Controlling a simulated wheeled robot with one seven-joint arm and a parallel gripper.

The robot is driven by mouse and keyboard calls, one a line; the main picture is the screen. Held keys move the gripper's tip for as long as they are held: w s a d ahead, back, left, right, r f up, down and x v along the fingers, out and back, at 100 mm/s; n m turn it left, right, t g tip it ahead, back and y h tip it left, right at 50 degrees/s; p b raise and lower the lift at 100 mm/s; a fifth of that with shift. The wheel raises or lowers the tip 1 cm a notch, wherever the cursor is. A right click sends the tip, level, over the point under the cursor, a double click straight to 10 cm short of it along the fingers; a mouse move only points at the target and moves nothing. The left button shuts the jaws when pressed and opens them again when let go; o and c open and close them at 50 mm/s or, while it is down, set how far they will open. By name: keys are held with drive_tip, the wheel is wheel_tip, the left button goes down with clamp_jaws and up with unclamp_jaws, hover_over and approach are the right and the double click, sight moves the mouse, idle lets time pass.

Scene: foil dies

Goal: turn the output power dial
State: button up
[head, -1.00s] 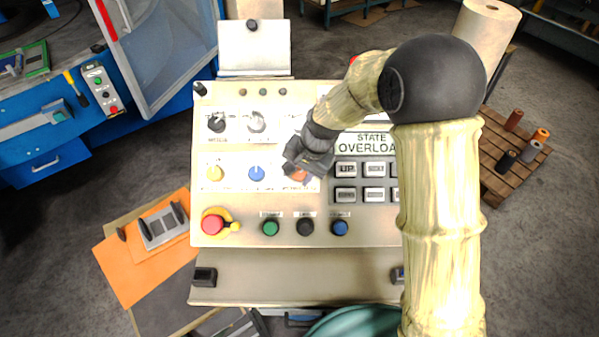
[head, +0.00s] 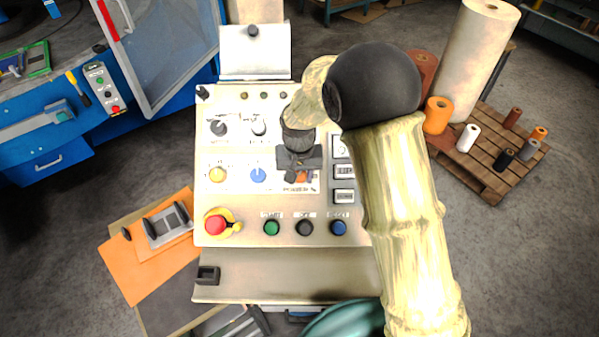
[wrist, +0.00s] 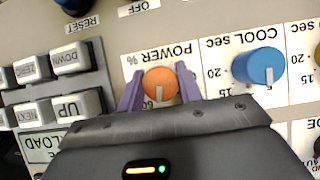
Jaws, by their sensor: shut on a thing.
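The output power dial (wrist: 160,84) is an orange round knob with a pale pointer line. It sits on a white label reading POWER %, seen upside down in the wrist view. My gripper (wrist: 160,92) has its two purple fingers on either side of the dial, shut on it. In the head view, my gripper (head: 299,176) is over the panel's middle row, right of the blue dial (head: 258,175). Only a small bit of the orange dial (head: 302,177) shows there, and its pointer is hidden.
The blue COOL dial (wrist: 259,67) is close beside the gripper. The yellow dial (head: 217,174) is farther left. Green, black and blue buttons (head: 304,228) and a red emergency stop (head: 215,224) line the lower panel. Grey keys (wrist: 75,58) are on the gripper's other side.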

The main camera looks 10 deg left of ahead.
drive_tip(key=shift+n+h, duration=0.6)
drive_tip(key=shift+n, duration=0.5)
drive_tip(key=o, duration=1)
wheel_tip(320, 180, up, 17)
drive_tip(key=s+a+b, duration=0.1)
drive_tip(key=b, duration=0.2)
drive_tip(key=shift+s+a, duration=0.4)
